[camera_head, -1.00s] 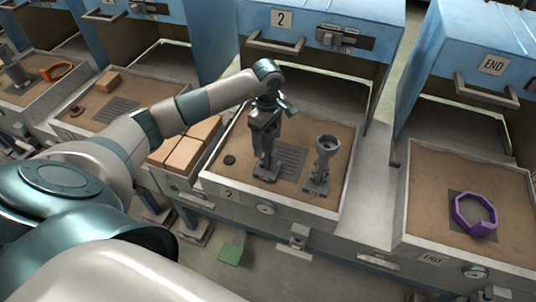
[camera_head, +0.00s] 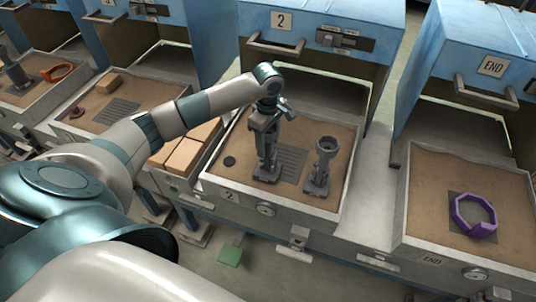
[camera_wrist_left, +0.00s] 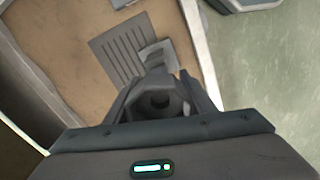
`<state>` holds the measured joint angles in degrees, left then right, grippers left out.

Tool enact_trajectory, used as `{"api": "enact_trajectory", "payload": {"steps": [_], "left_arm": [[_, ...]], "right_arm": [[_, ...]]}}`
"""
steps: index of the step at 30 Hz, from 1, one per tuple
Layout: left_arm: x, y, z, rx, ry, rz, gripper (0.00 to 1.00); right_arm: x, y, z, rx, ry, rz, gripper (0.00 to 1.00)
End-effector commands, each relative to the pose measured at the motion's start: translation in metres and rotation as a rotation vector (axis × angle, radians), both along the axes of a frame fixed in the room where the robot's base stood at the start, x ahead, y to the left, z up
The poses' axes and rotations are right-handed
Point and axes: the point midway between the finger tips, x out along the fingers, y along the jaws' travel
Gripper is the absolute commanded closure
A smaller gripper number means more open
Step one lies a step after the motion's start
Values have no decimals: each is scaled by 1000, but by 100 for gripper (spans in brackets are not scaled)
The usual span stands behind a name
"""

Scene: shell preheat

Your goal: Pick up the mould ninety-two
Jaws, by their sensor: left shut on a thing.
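A grey mould (camera_head: 267,172) with a blocky foot stands upright on the slotted grey plate in the sand tray marked 2. My left gripper (camera_head: 266,142) points down and is shut on its upper part. In the left wrist view the gripper (camera_wrist_left: 161,96) closes around the mould's hollow round top (camera_wrist_left: 160,101), with its foot (camera_wrist_left: 158,54) beyond. I cannot tell whether the foot touches the plate. A second grey mould (camera_head: 322,168) with a cup-shaped top stands just to the right, apart from the gripper. No number ninety-two is readable. My right gripper is not in view.
The tray (camera_head: 345,192) has raised rims and a blue hood (camera_head: 318,40) behind. Tan blocks (camera_head: 184,155) sit left of the tray. A purple ring (camera_head: 474,216) lies in the END tray at right.

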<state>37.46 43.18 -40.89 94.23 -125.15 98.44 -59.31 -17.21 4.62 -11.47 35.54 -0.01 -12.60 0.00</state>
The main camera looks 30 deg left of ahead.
Motion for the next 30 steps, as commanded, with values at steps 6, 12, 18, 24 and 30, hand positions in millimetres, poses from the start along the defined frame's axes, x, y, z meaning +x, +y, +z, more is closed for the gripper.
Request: {"api": "enact_trajectory", "payload": {"steps": [6, 12, 18, 24, 30], "left_arm": [[1, 0, 4, 0, -3, 0, 100], [2, 0, 20, 0, -6, -1, 100], [2, 0, 52, 1, -7, -1, 100], [2, 0, 82, 0, -5, 1, 100], [1, 0, 98, 0, -3, -1, 100]], "right_arm": [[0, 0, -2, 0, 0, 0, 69], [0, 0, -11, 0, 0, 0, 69], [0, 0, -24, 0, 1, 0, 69], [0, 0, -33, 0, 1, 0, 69], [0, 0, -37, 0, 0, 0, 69]]}}
